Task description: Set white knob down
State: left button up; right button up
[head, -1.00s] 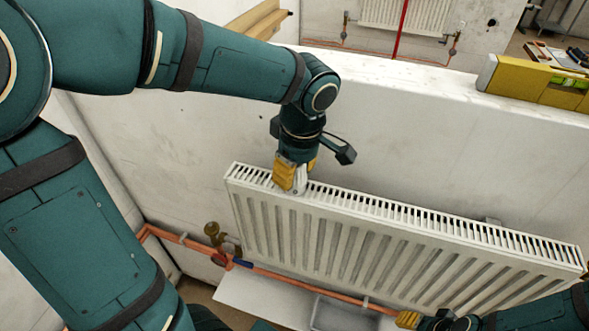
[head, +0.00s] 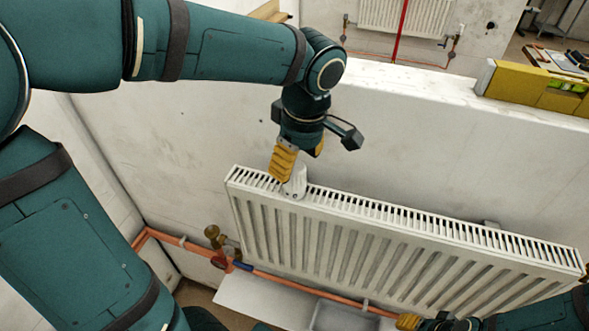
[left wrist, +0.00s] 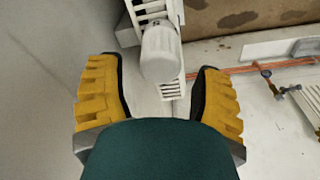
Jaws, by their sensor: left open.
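The white knob (head: 295,182) stands on the top grille of the white radiator (head: 400,225), near its left end. In the left wrist view the knob (left wrist: 160,53) shows beyond the space between my fingertips, resting on the radiator top. In the left wrist view the left gripper (left wrist: 160,95) is wide open and empty. My right gripper (head: 415,322) shows only in part at the bottom edge; its jaws cannot be made out.
A grey tray (head: 343,316) lies below the radiator. A yellow spirit level (head: 535,85) lies on the white wall top behind. The radiator top right of the knob is clear.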

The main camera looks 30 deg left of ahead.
pick_arm(q)
jog(key=r, duration=0.5)
jog(key=d+r, duration=0.1)
jog(key=r, duration=0.1)
jog(key=shift+r+p, duration=0.3)
jog(key=shift+r, duration=0.1)
jog(key=shift+s, duration=0.1)
